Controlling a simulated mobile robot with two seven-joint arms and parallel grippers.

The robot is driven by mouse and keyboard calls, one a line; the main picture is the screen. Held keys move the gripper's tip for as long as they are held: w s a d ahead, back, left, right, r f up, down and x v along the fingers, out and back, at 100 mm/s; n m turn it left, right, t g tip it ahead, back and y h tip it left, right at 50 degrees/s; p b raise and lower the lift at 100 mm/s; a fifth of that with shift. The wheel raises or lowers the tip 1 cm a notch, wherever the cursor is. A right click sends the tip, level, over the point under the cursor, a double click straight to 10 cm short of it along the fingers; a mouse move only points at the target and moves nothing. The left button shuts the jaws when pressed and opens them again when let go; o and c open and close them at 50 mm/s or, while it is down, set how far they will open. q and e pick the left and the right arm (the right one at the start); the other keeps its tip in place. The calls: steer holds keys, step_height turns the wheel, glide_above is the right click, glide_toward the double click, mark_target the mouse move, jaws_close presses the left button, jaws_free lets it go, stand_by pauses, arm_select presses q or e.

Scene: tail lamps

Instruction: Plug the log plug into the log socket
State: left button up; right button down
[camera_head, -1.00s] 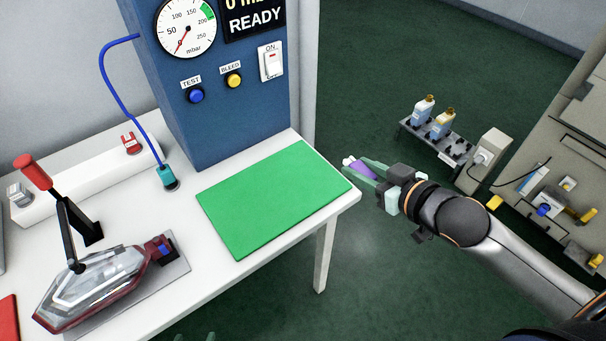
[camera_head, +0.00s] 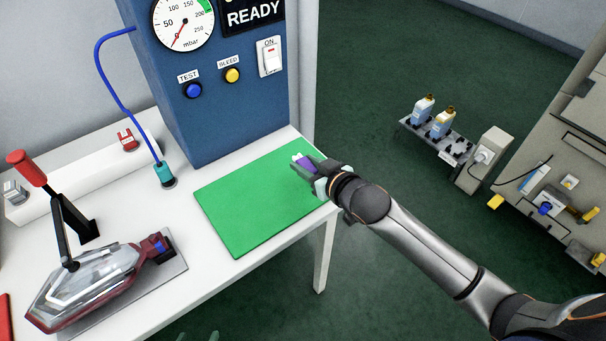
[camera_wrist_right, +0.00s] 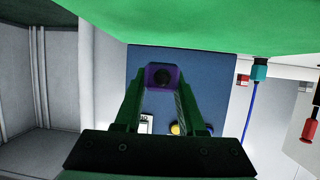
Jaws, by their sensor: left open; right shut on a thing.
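My right gripper (camera_head: 306,168) is shut on a small purple piece (camera_head: 304,161) with a pale end, above the green mat (camera_head: 245,215) near its right side. In the right wrist view the purple piece (camera_wrist_right: 163,77) sits between the fingertips and shows a dark round opening. No label on it is readable, so I cannot tell whether it is the log plug. I cannot pick out the log socket with certainty. Only the greenish fingertips of my left gripper (camera_head: 198,337) show at the bottom edge; they are apart and empty.
A blue test cabinet (camera_head: 225,115) stands behind the mat. A blue hose (camera_head: 113,90) runs to a teal connector (camera_head: 164,173). A tail lamp (camera_head: 85,285) lies under a red-handled clamp (camera_head: 60,215). A red connector (camera_head: 127,140) sits on a white rail (camera_head: 85,165).

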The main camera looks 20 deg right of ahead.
mark_target(303, 181)
steer(key=f, duration=0.3)
steer(key=shift+w+a+f, duration=0.3)
steer(key=shift+w+f, duration=0.05)
steer(key=shift+f, duration=0.2)
steer(key=c, duration=0.5)
jaws_free()
